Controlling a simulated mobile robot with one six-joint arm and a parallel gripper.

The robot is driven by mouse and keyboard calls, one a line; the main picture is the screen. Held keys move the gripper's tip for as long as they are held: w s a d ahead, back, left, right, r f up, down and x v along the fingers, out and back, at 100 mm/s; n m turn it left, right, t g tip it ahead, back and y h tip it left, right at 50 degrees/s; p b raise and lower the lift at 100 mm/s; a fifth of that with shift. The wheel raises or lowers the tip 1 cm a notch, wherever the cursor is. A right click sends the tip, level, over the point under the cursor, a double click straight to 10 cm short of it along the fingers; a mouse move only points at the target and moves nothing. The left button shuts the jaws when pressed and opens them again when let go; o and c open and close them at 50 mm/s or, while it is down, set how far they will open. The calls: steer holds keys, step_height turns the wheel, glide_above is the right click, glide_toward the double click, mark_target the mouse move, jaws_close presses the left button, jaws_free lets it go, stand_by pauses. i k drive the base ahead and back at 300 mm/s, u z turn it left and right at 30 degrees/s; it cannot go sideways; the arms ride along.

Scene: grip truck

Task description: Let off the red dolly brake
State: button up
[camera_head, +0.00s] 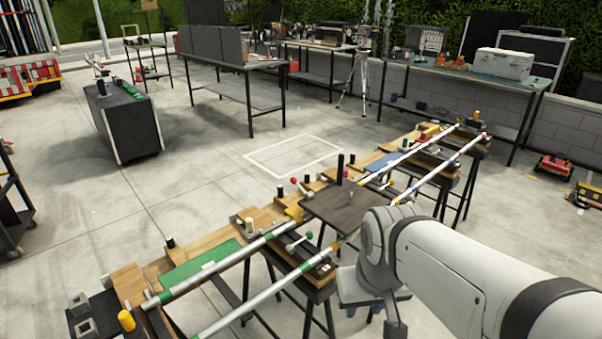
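A dark flat dolly platform (345,207) sits across two pale rails in the middle of the view. A lever with a red knob (294,180) stands at its far left corner, its pale rod slanting down toward the platform. A lever with a green knob (309,235) is at the near left side of the platform. A black post (340,168) rises from the platform's far edge. My arm comes in from the lower right, and its wrist is near the platform's right side. My gripper (395,328) shows only as a dark part at the bottom edge; its fingers cannot be made out.
The rails rest on wooden boards and black trestles, with small black and yellow posts (249,225) alongside. A black cabinet (126,122) stands at the left. Workbenches line the back. The floor around the white taped rectangle (293,155) is clear.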

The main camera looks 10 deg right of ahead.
mark_target(295, 181)
steer(key=u, duration=0.15)
steer(key=i, duration=0.9)
steer(key=z, duration=0.05)
